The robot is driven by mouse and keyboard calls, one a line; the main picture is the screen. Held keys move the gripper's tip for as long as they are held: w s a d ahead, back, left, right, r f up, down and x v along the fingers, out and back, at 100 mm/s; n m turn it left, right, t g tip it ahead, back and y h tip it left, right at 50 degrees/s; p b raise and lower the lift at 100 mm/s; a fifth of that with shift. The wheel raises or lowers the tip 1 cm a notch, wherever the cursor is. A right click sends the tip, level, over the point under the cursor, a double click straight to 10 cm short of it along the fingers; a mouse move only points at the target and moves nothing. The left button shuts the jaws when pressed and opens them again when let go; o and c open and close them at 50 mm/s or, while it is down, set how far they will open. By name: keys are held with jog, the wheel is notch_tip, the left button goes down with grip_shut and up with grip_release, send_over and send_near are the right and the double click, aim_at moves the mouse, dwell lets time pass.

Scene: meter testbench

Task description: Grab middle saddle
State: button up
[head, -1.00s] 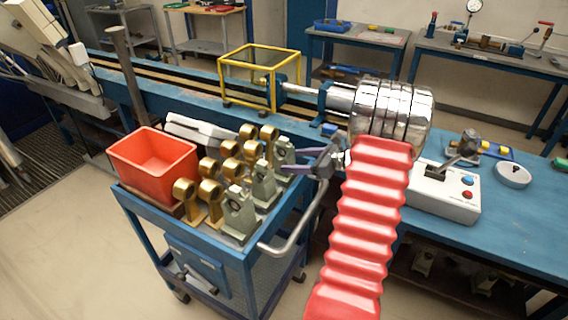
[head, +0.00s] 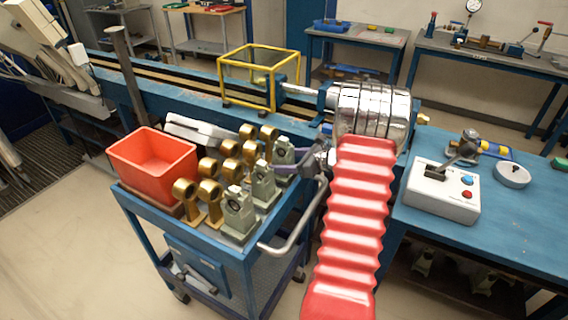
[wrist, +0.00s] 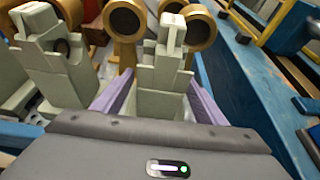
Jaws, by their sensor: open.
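Three grey-green saddles stand in a row along the right side of the blue cart: a near one (head: 239,212), the middle saddle (head: 264,184) and a far one (head: 284,152). My gripper (head: 296,166) comes in from the right, low beside the far saddle. In the wrist view, my gripper (wrist: 160,92) is open, with its purple fingers on either side of one upright saddle (wrist: 163,75). This looks like the far saddle. Another saddle (wrist: 52,65), likely the middle one, stands left of the fingers. Whether the fingers touch the saddle cannot be told.
Several gold ring pieces (head: 184,190) stand left of the saddles, close behind them in the wrist view (wrist: 125,20). A red bin (head: 155,158) is at the cart's left. The cart handle (head: 295,228) curves along its right edge. The blue bench (head: 520,215) is right.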

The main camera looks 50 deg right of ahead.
jog(key=shift+c, duration=0.2)
grip_shut()
dwell(0.6)
